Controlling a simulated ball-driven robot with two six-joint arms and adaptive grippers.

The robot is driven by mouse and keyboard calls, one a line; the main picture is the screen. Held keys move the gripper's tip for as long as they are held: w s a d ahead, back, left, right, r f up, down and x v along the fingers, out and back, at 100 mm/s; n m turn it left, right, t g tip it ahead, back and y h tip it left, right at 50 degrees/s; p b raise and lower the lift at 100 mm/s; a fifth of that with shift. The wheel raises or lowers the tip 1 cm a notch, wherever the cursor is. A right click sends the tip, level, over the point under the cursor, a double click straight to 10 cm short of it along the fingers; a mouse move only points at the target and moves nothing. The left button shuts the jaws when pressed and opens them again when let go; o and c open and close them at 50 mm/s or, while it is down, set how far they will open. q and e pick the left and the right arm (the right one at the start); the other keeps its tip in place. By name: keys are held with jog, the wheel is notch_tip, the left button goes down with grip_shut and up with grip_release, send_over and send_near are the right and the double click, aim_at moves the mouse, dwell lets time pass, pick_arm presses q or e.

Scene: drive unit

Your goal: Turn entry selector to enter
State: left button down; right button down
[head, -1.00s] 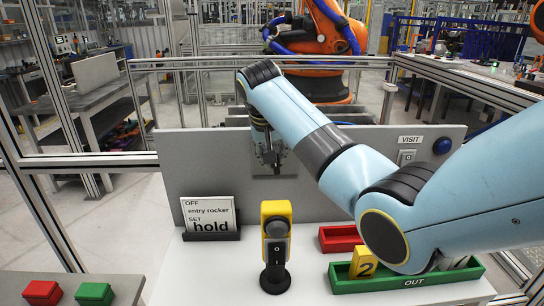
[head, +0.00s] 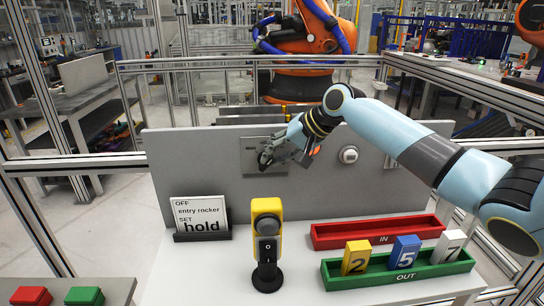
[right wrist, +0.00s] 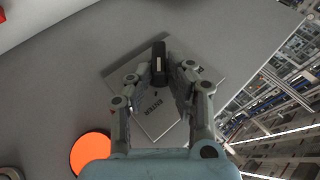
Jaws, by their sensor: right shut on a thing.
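The entry selector is a grey plate (head: 250,150) on the upright panel, left of the panel's middle. In the right wrist view its plate (right wrist: 150,125) is marked ENTER and its dark knob (right wrist: 160,55) carries a pale line. My left gripper is not in view.
A sign (head: 201,215) reads "OFF entry rocker SET hold". A yellow and black device (head: 267,212) stands in front. A red IN tray (head: 330,238) and a green OUT tray (head: 340,280) with numbered blocks lie right. An orange disc (right wrist: 89,153) is near the gripper.

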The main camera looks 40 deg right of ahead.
jog(key=shift+s+d+f+t+y+b, duration=0.2)
jog(key=shift+s+f+t+y+b, duration=0.15)
jog(key=shift+f+t+y+b, duration=0.25)
jog(key=shift+m+y, duration=0.3)
jog(key=c, duration=1.4)
grip_release()
jog(key=shift+o, duration=0.6)
jog(key=shift+w+a+r, duration=0.1)
jog(key=shift+w, duration=0.15)
jog(key=shift+r, duration=0.1)
jog(key=v, duration=1.2)
jog(key=shift+o, duration=0.2)
